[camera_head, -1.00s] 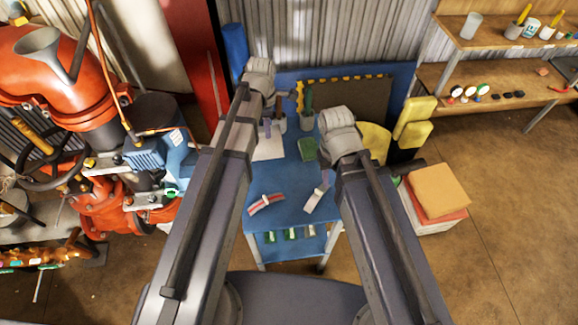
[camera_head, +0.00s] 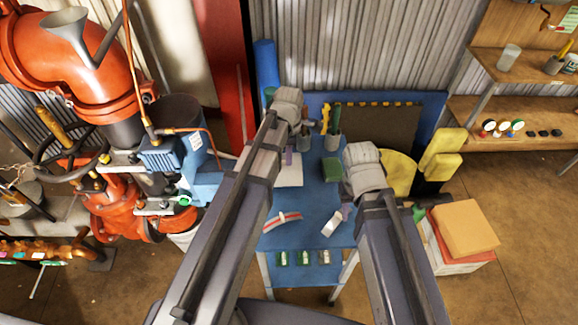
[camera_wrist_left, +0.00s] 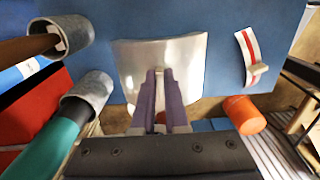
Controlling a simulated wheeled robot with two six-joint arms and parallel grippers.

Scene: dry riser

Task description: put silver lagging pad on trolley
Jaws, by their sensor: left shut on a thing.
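The silver lagging pad (camera_head: 290,175) is a pale square sheet at the left of the blue-topped stand (camera_head: 308,238), which may be the trolley. In the left wrist view the pad (camera_wrist_left: 185,62) is shiny, and the purple fingers of my left gripper (camera_wrist_left: 160,90) are closed on its near edge. In the head view my left gripper (camera_head: 289,152) is partly hidden by its wrist. I cannot tell whether the pad touches the blue top. My right gripper (camera_head: 347,210) is over the stand's right part, mostly hidden by its wrist, beside a small white piece (camera_head: 332,222).
A red-and-white curved strip (camera_head: 283,220) lies on the blue top. Pots with tools (camera_head: 333,135) stand at its back. Green-and-white items (camera_head: 303,258) lie lower at the front. Red pipework (camera_head: 85,75) is at left; stacked boxes (camera_head: 464,230) stand right.

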